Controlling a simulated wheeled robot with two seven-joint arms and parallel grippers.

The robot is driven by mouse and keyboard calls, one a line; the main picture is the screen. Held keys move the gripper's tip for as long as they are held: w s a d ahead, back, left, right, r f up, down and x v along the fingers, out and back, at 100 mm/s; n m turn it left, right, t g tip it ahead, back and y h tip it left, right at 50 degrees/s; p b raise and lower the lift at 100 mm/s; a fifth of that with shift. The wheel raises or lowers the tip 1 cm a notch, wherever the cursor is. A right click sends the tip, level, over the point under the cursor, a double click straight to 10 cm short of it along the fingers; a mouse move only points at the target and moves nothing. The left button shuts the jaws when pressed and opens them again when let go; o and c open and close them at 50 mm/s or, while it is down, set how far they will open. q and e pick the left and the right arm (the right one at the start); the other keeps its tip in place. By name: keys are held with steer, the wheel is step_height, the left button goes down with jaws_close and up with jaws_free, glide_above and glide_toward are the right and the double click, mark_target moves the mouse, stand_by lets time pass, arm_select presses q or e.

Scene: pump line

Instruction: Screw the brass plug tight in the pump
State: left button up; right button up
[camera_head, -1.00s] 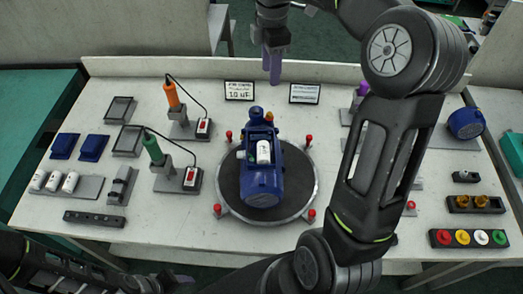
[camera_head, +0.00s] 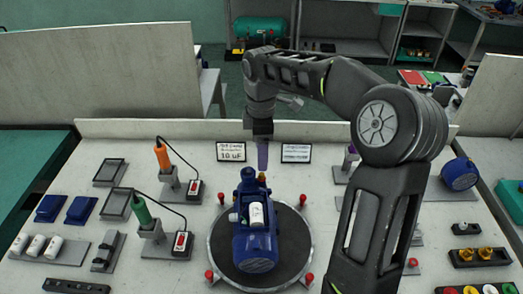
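The blue pump (camera_head: 256,245) lies on a round dark turntable (camera_head: 290,258) in the middle of the bench. A small brass-coloured plug (camera_head: 262,177) shows at its far end, beside a blue knob. My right arm reaches over from the right. Its gripper (camera_head: 262,138) appears shut on a purple tool (camera_head: 263,155), which hangs upright with its lower end just above the plug. Whether they touch, I cannot tell. The fingers are small and dark in this view. My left gripper is out of view.
Orange (camera_head: 162,156) and green (camera_head: 142,210) tools stand in holders on the left, with cables. Two small signs (camera_head: 231,152) stand behind the turntable. A block with brass plugs (camera_head: 480,257) is at the right. My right arm hides part of the right bench.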

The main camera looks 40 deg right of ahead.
mark_target(262, 174)
steer(key=shift+f, duration=0.2)
steer(key=shift+f+b, duration=1.75)
steer(key=shift+f, duration=0.05)
steer(key=shift+f+b, duration=0.3)
steer(key=shift+f, duration=0.25)
steer(key=shift+r, duration=0.1)
steer(key=shift+p, duration=0.3)
steer(key=shift+f, duration=0.25)
steer(key=shift+f+b, duration=0.55)
steer(key=shift+f, duration=0.2)
